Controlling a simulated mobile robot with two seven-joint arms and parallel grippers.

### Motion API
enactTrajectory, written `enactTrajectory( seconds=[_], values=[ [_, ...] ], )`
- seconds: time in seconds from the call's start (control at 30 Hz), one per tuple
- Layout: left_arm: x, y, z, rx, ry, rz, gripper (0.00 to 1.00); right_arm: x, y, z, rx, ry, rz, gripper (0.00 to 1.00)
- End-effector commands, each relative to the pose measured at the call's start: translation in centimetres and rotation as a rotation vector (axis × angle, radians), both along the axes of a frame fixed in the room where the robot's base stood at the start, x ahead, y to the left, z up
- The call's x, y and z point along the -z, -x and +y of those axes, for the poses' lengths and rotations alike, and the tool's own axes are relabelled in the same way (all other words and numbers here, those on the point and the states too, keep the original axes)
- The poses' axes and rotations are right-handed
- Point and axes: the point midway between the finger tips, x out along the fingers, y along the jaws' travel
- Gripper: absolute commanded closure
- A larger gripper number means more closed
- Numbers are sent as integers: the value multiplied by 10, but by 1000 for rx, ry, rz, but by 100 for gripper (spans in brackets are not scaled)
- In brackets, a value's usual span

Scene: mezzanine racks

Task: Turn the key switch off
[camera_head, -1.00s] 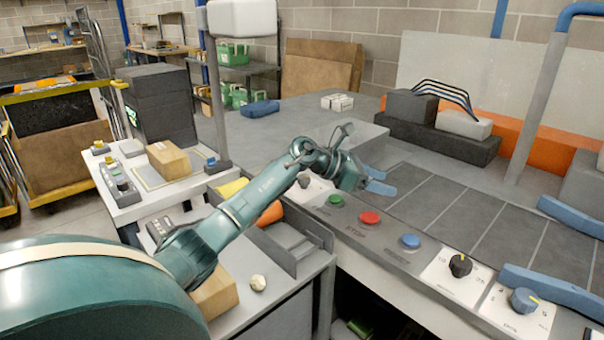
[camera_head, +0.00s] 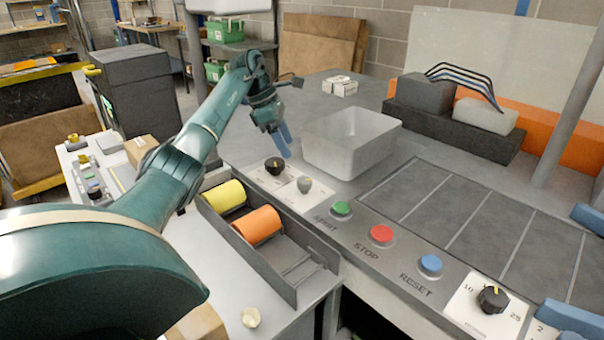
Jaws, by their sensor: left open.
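A grey key-like piece (camera_head: 304,184) stands on a white plate on the console and looks like the key switch. Beside it, to the left, is a black knob (camera_head: 274,165) on its own white plate. My left gripper (camera_head: 283,141) comes in from the left with blue fingers pointing down. It is open and empty, just above and behind the black knob, a little up and left of the grey piece. I cannot read the key's setting. My right gripper is not in view.
Green START (camera_head: 340,209), red STOP (camera_head: 381,234) and blue RESET (camera_head: 430,265) buttons line the console. A pale tub (camera_head: 350,145) stands behind the grey piece. A tray (camera_head: 295,283) with yellow and orange rolls is in front. Blue bars (camera_head: 573,319) edge in from the right.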

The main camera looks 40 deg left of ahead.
Motion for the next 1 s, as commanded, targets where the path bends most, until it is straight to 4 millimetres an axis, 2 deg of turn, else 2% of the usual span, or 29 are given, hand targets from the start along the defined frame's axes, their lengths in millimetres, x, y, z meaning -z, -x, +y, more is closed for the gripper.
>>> enactTrajectory(
  seconds=[0.3, 0.5, 0.7, 0.97, 1.0],
  values=[
    [63, -17, -21, 1, 5, 3, 42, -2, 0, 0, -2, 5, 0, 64],
    [91, -24, -30, 0, 4, 0, 42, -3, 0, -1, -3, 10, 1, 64],
    [103, -27, -33, 0, 2, -1, 42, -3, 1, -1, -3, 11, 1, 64],
    [103, -28, -33, 0, 2, -1, 42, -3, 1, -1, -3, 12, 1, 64],
    [103, -28, -33, 0, 2, -1, 45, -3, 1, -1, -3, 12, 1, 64]
  ],
)
